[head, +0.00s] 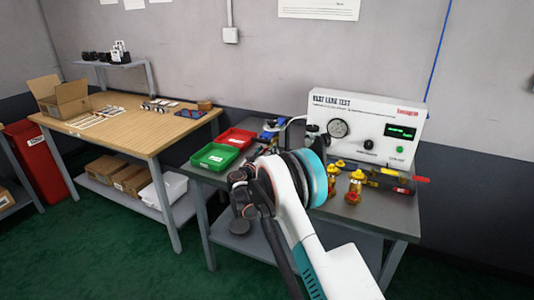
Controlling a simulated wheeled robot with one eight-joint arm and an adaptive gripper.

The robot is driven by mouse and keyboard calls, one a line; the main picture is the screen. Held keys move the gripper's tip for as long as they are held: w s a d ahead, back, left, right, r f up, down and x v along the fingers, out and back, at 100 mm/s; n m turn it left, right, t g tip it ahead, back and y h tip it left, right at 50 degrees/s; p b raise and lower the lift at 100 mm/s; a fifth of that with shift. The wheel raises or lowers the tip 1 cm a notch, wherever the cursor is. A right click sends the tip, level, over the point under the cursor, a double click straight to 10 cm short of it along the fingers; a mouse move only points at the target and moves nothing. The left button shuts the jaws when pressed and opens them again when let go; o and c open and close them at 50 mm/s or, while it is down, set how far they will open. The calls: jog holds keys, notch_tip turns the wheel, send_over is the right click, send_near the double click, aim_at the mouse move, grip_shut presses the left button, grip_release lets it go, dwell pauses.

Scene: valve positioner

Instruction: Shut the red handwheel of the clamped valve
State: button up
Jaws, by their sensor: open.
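My white and teal arm crosses the front of the grey workbench (386,222) and hides much of its middle. My gripper (241,182), dark and jointed, shows at the left of the arm by the bench's front edge; its fingers are small and partly hidden, and it appears open and empty. A blue piece (269,127), possibly the clamp, stands at the back of the bench beyond my arm. The clamped valve and its red handwheel cannot be made out clearly there. Loose yellow valves (355,182) with red parts stand right of my arm, apart from the gripper.
A white leak-test panel (365,117) with a gauge stands at the bench's back. Red (237,137) and green (214,156) bins sit at its left. A tool with a red tip (421,179) lies at the right. A wooden table (140,128) stands left; green floor lies between.

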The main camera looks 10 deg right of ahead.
jog(key=v, duration=1.2)
jog(key=shift+w, duration=0.1)
jog(key=shift+d, duration=0.1)
jog(key=s+d+r+g+y, duration=0.25)
jog(key=s+d+r, duration=0.25)
jog(key=s+r, duration=0.35)
jog(key=s+d+r+g+y, duration=0.1)
jog(key=s+d+r+g, duration=0.2)
jog(key=s+d+r, duration=0.55)
jog(key=s+a+f+n+y, duration=0.1)
jog(key=s+a+y, duration=0.1)
jog(key=s, duration=0.9)
jog(key=s+a+f+n+g+y, duration=0.1)
jog(key=s+a+f+y, duration=0.1)
jog(key=s, duration=0.9)
jog(key=s+a+f+n+g+y, duration=0.1)
jog(key=s+a+y, duration=0.1)
jog(key=s, duration=1)
jog(key=shift+a+f+y, duration=0.3)
jog(key=shift+f+y, duration=0.1)
jog(key=shift+y, duration=0.15)
